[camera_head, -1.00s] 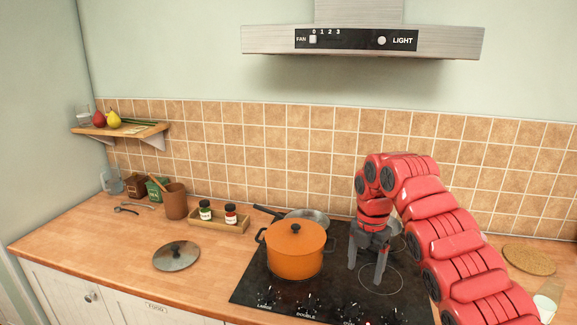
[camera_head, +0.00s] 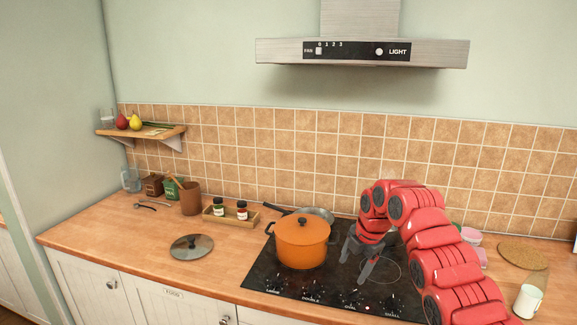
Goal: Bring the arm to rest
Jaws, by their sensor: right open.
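My right arm comes in from the lower right, and its red links arch over the black hob (camera_head: 270,279). My right gripper (camera_head: 353,267) has grey fingers that point down and to the left. It is open and empty, just above the hob and to the right of the orange pot (camera_head: 302,245). The pot stands on the hob with its orange lid on. My left gripper is not in view.
A pan (camera_head: 318,214) sits behind the pot. A loose lid (camera_head: 191,247) lies on the worktop at left. Two spice jars stand in a wooden tray (camera_head: 229,222). A white mug (camera_head: 527,301) and a cork mat (camera_head: 522,256) are at right. A range hood (camera_head: 360,52) hangs above.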

